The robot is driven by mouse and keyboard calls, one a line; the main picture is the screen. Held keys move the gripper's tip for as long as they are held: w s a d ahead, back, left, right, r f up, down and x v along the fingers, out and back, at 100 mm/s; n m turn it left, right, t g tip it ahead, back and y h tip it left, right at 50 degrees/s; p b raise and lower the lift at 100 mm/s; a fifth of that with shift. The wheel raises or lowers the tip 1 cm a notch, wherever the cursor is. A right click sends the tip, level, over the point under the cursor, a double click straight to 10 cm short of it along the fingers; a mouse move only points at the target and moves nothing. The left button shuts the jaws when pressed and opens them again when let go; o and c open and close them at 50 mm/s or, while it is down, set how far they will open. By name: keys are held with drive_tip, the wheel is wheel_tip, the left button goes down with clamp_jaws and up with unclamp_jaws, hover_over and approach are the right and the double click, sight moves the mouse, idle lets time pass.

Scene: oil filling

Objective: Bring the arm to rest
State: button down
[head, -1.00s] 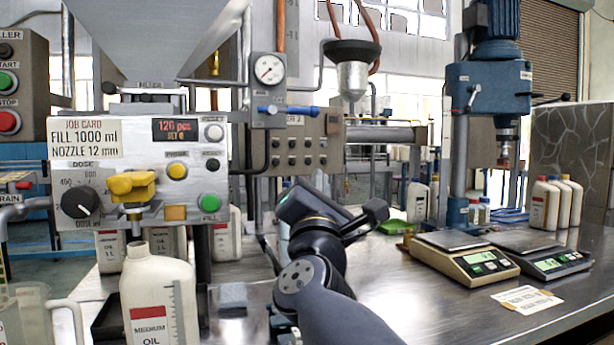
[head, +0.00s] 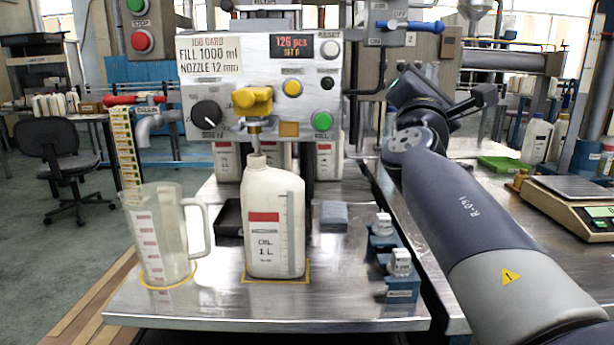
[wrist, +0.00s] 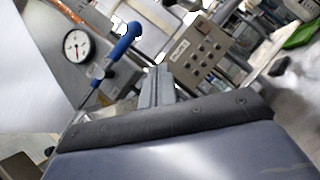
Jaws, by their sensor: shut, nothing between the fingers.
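My arm reaches in from the lower right of the head view, and its dark wrist (head: 420,95) is raised in front of the right side of the filling machine. My gripper (wrist: 157,88) shows in the wrist view as two grey fingers close together, pointing away, with nothing between them. Its fingertips are not clear in the head view. The wrist view is tilted and shows a pressure gauge (wrist: 76,44), a blue valve handle (wrist: 124,41) and a button panel (wrist: 197,55) beyond the fingers.
A white oil bottle (head: 275,220) stands upright under the yellow nozzle valve (head: 252,102). A clear measuring jug (head: 160,235) stands left of it. A grey block (head: 334,215) and two small blue-based fittings (head: 402,285) are on the bench. A scale (head: 565,205) is at right.

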drive_tip(key=shift+w+r+p, duration=0.45)
drive_tip(key=shift+r+p, duration=0.3)
drive_tip(key=shift+r, duration=0.1)
drive_tip(key=shift+w+r+p, duration=0.5)
drive_tip(key=shift+r+p, duration=0.25)
drive_tip(key=shift+r, duration=0.15)
drive_tip(key=shift+w+r+p, duration=0.45)
drive_tip(key=shift+r+p, duration=0.3)
drive_tip(key=shift+r, duration=0.1)
drive_tip(key=shift+f, duration=0.1)
